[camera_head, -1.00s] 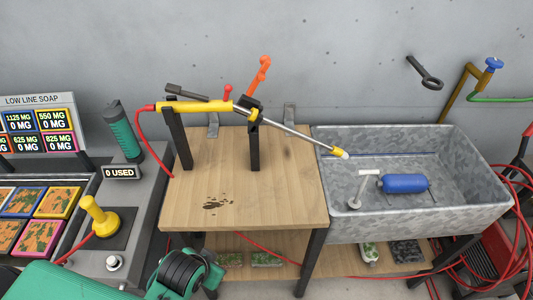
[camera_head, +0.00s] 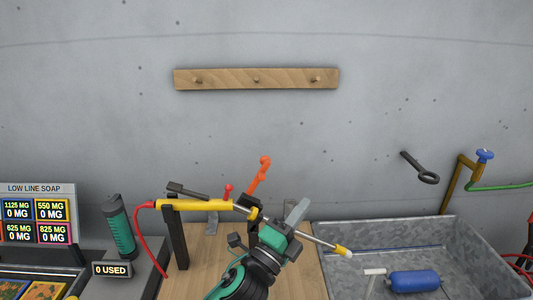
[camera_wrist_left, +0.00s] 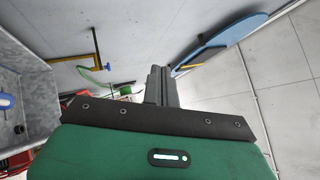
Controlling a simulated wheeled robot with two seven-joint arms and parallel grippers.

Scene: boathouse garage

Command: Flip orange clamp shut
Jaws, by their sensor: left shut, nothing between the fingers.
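The orange clamp (camera_head: 260,175) stands up, tilted to the right, above the yellow spray lance (camera_head: 205,204) on its black stand. Its handle points up, so the clamp stands open. My left gripper (camera_head: 298,211) is shut and empty, just right of and below the orange handle in the head view, and appears apart from it. In the left wrist view the shut fingers (camera_wrist_left: 160,85) point away toward the wall, and the clamp does not show. My right gripper is not in view.
A wooden peg rail (camera_head: 256,79) is on the wall above. A metal sink (camera_head: 455,245) with a blue cylinder (camera_head: 413,281) is at the right. A soap panel (camera_head: 38,215) and a green bottle (camera_head: 120,228) are at the left. The wooden table (camera_head: 200,275) carries the lance stand.

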